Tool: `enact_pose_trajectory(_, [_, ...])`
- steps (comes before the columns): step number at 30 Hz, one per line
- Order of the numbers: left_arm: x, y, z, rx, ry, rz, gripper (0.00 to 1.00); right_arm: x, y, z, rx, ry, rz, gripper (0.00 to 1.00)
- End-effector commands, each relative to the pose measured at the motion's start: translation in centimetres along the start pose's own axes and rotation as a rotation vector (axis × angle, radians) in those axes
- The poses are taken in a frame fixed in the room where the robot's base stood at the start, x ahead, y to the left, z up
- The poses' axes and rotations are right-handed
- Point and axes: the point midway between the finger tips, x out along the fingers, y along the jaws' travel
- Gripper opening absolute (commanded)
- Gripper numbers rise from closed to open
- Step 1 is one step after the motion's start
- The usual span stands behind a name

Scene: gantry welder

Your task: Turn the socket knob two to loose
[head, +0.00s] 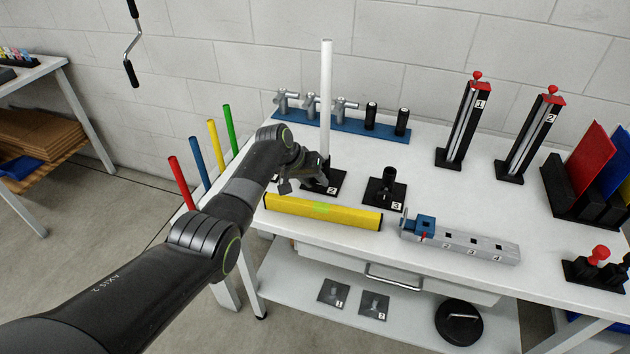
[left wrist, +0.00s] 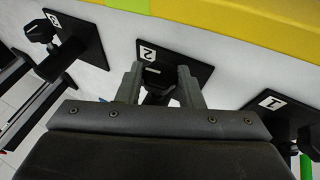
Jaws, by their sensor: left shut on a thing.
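Socket two is a black square plate (head: 337,178) marked 2 on the white table, behind the yellow bar. A tall white rod (head: 326,95) rises upright at it; its lower end is partly hidden by my gripper. My left gripper (head: 314,179) reaches in low at this socket. In the left wrist view, the plate marked 2 (left wrist: 200,73) lies ahead, and the dark socket knob (left wrist: 153,73) sits between my two fingers. The left gripper (left wrist: 159,78) is shut on this knob. The knob's exact turn angle is hard to tell. My right gripper is out of view.
Socket three (head: 387,191) stands to the right, empty. Socket one (left wrist: 278,104) shows in the left wrist view. The yellow bar (head: 323,212) lies in front. A blue rack (head: 345,122) is behind; a grey numbered block (head: 460,240) lies right.

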Motion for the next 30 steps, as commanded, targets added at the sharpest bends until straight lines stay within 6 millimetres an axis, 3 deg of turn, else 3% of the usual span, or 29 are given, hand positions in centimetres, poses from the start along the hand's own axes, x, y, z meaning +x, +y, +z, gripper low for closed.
enact_pose_trajectory(9, [0.1,-0.4,0.0,-0.054,0.002,0.131,0.11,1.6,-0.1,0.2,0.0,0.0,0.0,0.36])
enact_pose_trajectory(26, [0.0,-0.3,0.0,-0.067,0.001,0.162,0.11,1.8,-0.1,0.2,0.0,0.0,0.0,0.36])
enact_pose_trajectory(27, [0.0,-0.3,0.0,-0.067,0.001,0.162,0.37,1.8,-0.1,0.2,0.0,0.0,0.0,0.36])
enact_pose_trajectory(30, [0.0,-0.3,0.0,-0.067,0.001,0.162,0.5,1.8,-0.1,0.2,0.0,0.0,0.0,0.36])
